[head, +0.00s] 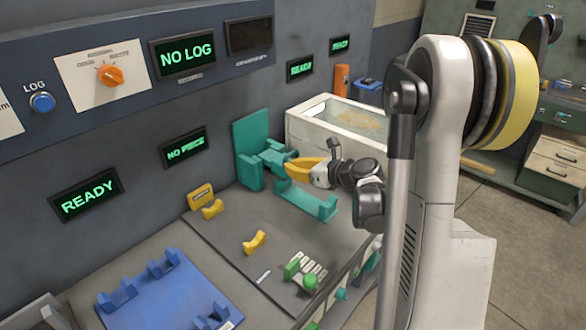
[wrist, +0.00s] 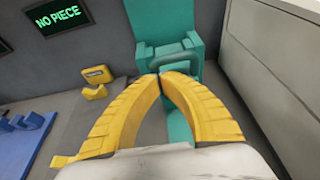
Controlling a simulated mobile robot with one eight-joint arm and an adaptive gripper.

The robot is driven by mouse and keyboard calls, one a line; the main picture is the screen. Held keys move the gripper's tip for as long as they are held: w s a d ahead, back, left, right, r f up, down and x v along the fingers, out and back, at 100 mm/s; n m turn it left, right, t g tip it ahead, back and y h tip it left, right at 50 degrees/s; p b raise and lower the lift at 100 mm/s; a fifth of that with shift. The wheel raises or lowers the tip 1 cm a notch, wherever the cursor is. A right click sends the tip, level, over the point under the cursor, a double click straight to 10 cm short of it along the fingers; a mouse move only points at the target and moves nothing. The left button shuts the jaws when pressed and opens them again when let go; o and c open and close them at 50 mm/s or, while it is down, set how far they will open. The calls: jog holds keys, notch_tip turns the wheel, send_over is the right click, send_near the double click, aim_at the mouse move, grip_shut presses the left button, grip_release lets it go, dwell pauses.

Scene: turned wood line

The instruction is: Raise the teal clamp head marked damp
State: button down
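The teal clamp (head: 250,150) stands against the wall at the back of the grey bench, with a tall back plate and a head with a bar-like handle at its front. The clamp head (wrist: 178,58) also shows in the wrist view, straight ahead. No "damp" marking can be read. My gripper (head: 290,168) has yellow fingers and reaches in from the right at the head's front. In the wrist view its fingertips (wrist: 160,75) meet just in front of the handle's lower edge. I see nothing between them; whether they touch the handle cannot be told.
A teal cradle (head: 308,203) lies below my gripper. Yellow rests (head: 254,242) and a green lever (head: 308,283) are on the grey bench, a blue fixture (head: 165,290) at left. A white bin (head: 300,130) stands close on the right. Panels read "NO LOG", "NO PIECE" and "READY".

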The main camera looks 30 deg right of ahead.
jog(key=shift+r, duration=0.2)
jog(key=shift+w+r+g+p, duration=0.1)
jog(key=shift+r+g+p, duration=0.2)
jog(key=shift+p, duration=0.45)
jog(key=shift+w+a+r+p, duration=0.1)
jog(key=shift+r+p, duration=0.2)
jog(key=shift+p, duration=0.1)
jog(key=shift+w+r+g+h+p, duration=0.2)
jog(key=shift+r+g+h+p, duration=0.1)
jog(key=shift+r+g+p, duration=0.45)
jog(key=w+r+g+p, duration=0.1)
jog(key=p, duration=0.1)
jog(key=w+a+r+g+h+p, duration=0.1)
jog(key=r+p, duration=0.1)
jog(key=w+r+g+p, duration=0.1)
jog(key=p, duration=0.1)
jog(key=shift+a+r+g+h+p, duration=0.15)
jog(key=shift+g+h+p, duration=0.15)
jog(key=shift+g, duration=0.05)
jog(key=w+a+r+p, duration=0.1)
jog(key=w+a+r, duration=0.1)
jog(key=w, duration=0.5)
jog(key=shift+w+a+r, duration=0.15)
jog(key=shift+a+r, duration=0.1)
jog(key=shift+r, duration=0.3)
